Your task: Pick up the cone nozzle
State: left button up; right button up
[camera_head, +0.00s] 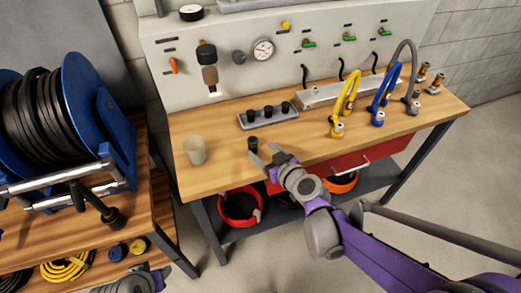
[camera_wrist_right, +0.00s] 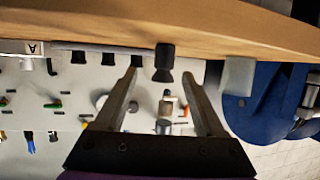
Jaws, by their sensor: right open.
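A small black cone nozzle (camera_head: 253,144) stands on the wooden bench top near its front edge, left of centre in the head view. It also shows in the right wrist view (camera_wrist_right: 163,62), inverted, with its flared part pointing down in the picture. My right gripper (camera_head: 261,152) is open at the bench's front edge, its fingertips close to the nozzle. In the wrist view the two fingers (camera_wrist_right: 158,74) lie either side of the nozzle with gaps; I cannot tell how deep it sits between them.
A grey rack (camera_head: 268,118) with several black pieces stands behind the nozzle. A translucent cup (camera_head: 195,150) stands to its left. Blue and yellow hoses (camera_head: 345,100) are at the right. A red drawer (camera_head: 345,165) is under the bench top. A blue hose reel (camera_head: 85,75) stands left.

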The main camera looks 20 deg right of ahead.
aim_at(248, 140)
jog(key=x, duration=0.6)
jog(key=b+x, duration=0.1)
jog(key=x, duration=0.2)
jog(key=shift+a+r, duration=0.1)
jog(key=shift+a, duration=0.2)
grip_shut()
